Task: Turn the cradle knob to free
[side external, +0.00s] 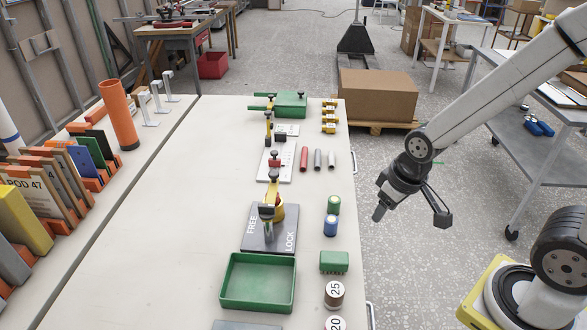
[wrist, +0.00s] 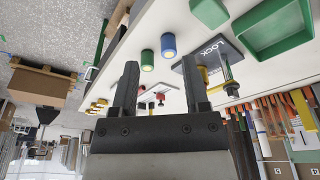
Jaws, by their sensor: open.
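A dark plate (side external: 284,238) on the bench is lettered FREE on its left side and LOCK on its right side. The cradle (side external: 279,212) on it is yellow, with a grey and black clamp part (side external: 267,211) on top. I cannot tell which word the knob points to. In the wrist view, the plate (wrist: 214,49) shows LOCK, and a clamp with a black end (wrist: 232,89) stands beside it. My gripper (side external: 411,217) is open and empty, off the bench's right edge and well apart from the cradle. Its two fingers also show in the wrist view (wrist: 160,66).
A green tray (side external: 258,309), a green block (side external: 334,262), a blue cylinder (side external: 331,225) and a green cylinder (side external: 334,204) stand near the cradle. Several small fixtures lie farther back. The bench's left half is clear. Racked panels (side external: 45,185) line its far left side.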

